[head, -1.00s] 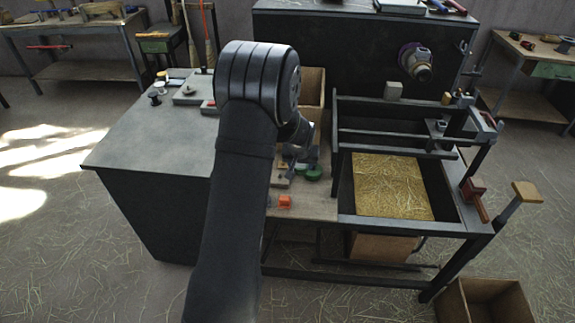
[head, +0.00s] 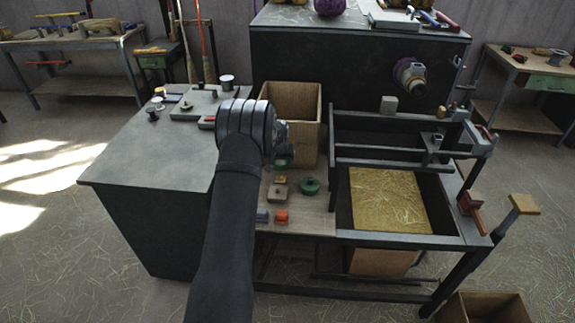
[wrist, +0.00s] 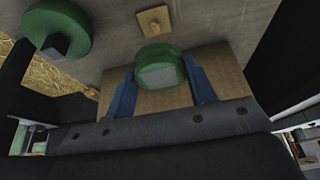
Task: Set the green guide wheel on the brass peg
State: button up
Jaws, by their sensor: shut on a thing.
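My gripper (head: 283,154) is shut on a green wheel (head: 283,163) and holds it over the wooden board. In the wrist view the blue fingers (wrist: 162,82) stand on both sides of this green wheel (wrist: 158,52), with its grey block between them. A second green wheel (head: 310,186) lies on the board to the right; it also shows in the wrist view (wrist: 70,22) at the upper left. A small tan square plate with a brassy middle (head: 280,180) lies just below the held wheel in the head view; it also shows in the wrist view (wrist: 153,20). Its peg is too small to make out clearly.
A pale block (head: 279,193), an orange block (head: 281,216) and a blue-grey block (head: 262,215) sit on the board. An open wooden box (head: 306,100) stands behind. A dark frame with a straw-filled tray (head: 385,205) is at the right. The dark table (head: 150,160) has free room at left.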

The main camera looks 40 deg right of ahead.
aim_at(280, 170)
jog(key=shift+w+f, duration=0.1)
jog(key=shift+f, duration=2.8)
jog(key=shift+f, duration=0.55)
jog(key=o, duration=0.7)
jog(key=shift+o, duration=0.2)
jog(key=shift+v, duration=5.5)
jog(key=shift+f, duration=0.1)
jog(key=shift+x, duration=4.2)
